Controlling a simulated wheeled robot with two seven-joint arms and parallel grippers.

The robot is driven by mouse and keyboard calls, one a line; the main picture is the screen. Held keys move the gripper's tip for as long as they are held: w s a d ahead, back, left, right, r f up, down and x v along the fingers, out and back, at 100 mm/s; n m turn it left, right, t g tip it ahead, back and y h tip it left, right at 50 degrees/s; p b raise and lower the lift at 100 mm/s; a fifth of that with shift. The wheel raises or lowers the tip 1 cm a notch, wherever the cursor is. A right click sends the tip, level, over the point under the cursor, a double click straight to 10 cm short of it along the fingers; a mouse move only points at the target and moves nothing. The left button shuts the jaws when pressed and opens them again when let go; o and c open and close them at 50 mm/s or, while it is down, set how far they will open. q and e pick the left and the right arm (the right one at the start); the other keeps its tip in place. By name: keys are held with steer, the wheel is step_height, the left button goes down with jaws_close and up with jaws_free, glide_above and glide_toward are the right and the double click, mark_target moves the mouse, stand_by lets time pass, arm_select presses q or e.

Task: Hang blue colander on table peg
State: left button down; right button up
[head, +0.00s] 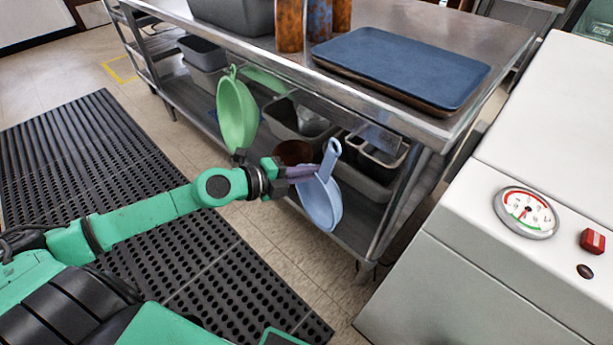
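The blue colander (321,204) is in the middle of the head view, upright in the air in front of the steel table (440,125), its looped handle (332,149) pointing up. My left gripper (306,171) reaches in from the left and is shut on the colander at the base of its handle. The loop is below the table's front edge and apart from it in the picture. A green colander (237,112) hangs by its handle from the table's front edge, to the left. I cannot make out a free peg. My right gripper is not in view.
A blue tray (400,65) and rusty cylinders (289,25) stand on the tabletop. Grey bins (297,118) fill the lower shelf behind the colander. A white machine (450,245) with a gauge (526,212) stands at right. A black mat (110,190) covers the floor.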

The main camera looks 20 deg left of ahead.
arm_select(q)
steer(key=shift+w+d+f+p, duration=0.1)
steer(key=shift+w+d, duration=0.2)
steer(key=shift+w, duration=0.4)
steer(key=shift+w+d+r+p, duration=0.1)
steer(key=shift+w+d, duration=0.15)
steer(key=shift+w, duration=0.4)
steer(key=shift+w+d+f+p, duration=0.1)
steer(key=shift+w+d, duration=0.2)
steer(key=shift+w, duration=0.4)
steer(key=shift+a+p+x, duration=0.25)
steer(key=shift+p+x, duration=0.05)
steer(key=shift+x, duration=1.1)
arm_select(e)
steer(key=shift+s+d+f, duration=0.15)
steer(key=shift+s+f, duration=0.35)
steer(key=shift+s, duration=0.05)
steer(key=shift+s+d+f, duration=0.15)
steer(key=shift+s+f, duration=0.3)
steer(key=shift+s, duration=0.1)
arm_select(q)
steer(key=shift+w, duration=0.1)
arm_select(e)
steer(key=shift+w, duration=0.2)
